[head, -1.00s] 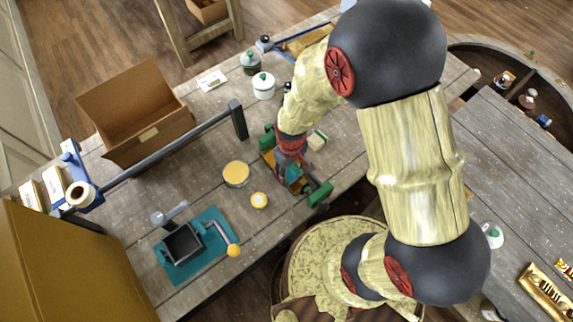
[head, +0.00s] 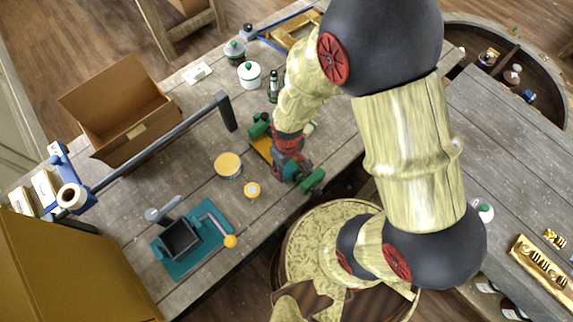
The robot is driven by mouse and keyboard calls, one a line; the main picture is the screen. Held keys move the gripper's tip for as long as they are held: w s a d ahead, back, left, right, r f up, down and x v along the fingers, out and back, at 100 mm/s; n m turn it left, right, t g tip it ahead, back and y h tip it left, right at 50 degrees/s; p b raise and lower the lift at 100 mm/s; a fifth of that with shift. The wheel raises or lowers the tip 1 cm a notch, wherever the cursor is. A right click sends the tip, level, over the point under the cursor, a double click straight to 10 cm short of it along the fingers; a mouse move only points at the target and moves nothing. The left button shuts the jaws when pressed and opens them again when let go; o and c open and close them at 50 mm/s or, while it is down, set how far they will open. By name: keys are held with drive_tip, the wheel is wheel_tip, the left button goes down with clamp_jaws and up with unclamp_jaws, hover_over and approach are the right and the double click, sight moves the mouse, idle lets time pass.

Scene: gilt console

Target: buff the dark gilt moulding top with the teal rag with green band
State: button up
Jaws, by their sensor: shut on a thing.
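My gripper (head: 287,165) points down at the middle of the worktable, under the red wrist, and is mostly hidden by my arm. A small teal patch shows at its tip, which looks like the teal rag (head: 291,172); its green band cannot be made out. A gilt strip (head: 262,148), likely the moulding, shows beside the gripper, between two green-ended parts (head: 312,180) that look like clamps. The rest of it is hidden. I cannot tell whether the rag touches it.

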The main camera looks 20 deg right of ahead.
drive_tip(key=shift+r+p, duration=2.25)
drive_tip(key=shift+r, duration=0.7)
drive_tip(key=shift+r, duration=0.1)
drive_tip(key=shift+r+p, duration=1.2)
drive_tip(key=shift+r, duration=0.25)
drive_tip(key=shift+f, duration=0.1)
